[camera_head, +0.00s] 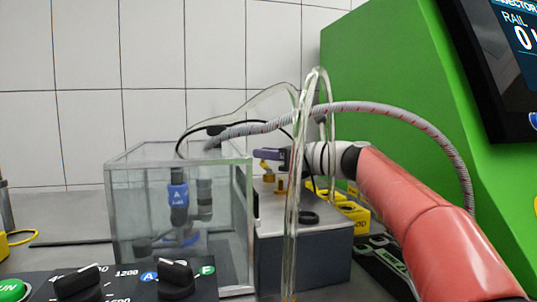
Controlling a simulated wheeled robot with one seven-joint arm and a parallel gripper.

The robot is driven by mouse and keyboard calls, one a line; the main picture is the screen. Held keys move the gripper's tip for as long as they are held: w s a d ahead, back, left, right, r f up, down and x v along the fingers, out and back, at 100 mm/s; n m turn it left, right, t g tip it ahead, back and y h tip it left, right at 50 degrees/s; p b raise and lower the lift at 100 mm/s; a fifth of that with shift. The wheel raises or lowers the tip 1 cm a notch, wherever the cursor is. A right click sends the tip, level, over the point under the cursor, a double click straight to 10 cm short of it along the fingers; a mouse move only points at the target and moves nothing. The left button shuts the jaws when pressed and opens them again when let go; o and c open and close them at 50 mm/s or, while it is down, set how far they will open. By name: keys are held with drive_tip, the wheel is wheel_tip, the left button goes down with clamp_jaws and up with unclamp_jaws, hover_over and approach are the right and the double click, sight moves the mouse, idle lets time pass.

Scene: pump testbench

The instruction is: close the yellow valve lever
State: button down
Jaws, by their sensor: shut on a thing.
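The yellow valve lever (264,165) shows as a small yellow piece above a brass valve body (267,182), on the pale top of a dark grey box. My gripper (268,154) reaches in from the right, with its purple fingers at the top of the lever. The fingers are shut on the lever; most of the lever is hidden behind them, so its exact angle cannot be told.
A glass tank (118,215) with a blue fitting (178,196) stands left of the grey box (302,262). A clear hose (293,210) and a braided hose (400,113) arch near my arm. A green panel (400,75) rises at right. A knob panel (120,285) is in front.

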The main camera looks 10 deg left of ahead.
drive_tip(key=shift+t, duration=0.3)
drive_tip(key=shift+d+m+t+h, duration=0.45)
drive_tip(key=shift+m+t+h, duration=0.45)
drive_tip(key=shift+t, duration=0.25)
drive_tip(key=shift+d+m+t+h, duration=0.4)
drive_tip(key=shift+m+t+h, duration=0.45)
drive_tip(key=shift+m+t, duration=0.25)
drive_tip(key=shift+d+m+t+h, duration=0.45)
drive_tip(key=shift+m+t+h, duration=0.45)
drive_tip(key=shift+t, duration=0.25)
drive_tip(key=c, duration=1.3)
unclamp_jaws()
drive_tip(key=shift+s, duration=0.1)
drive_tip(key=b+v, duration=0.1)
drive_tip(key=v, duration=0.6)
drive_tip(key=shift+s+d, duration=0.25)
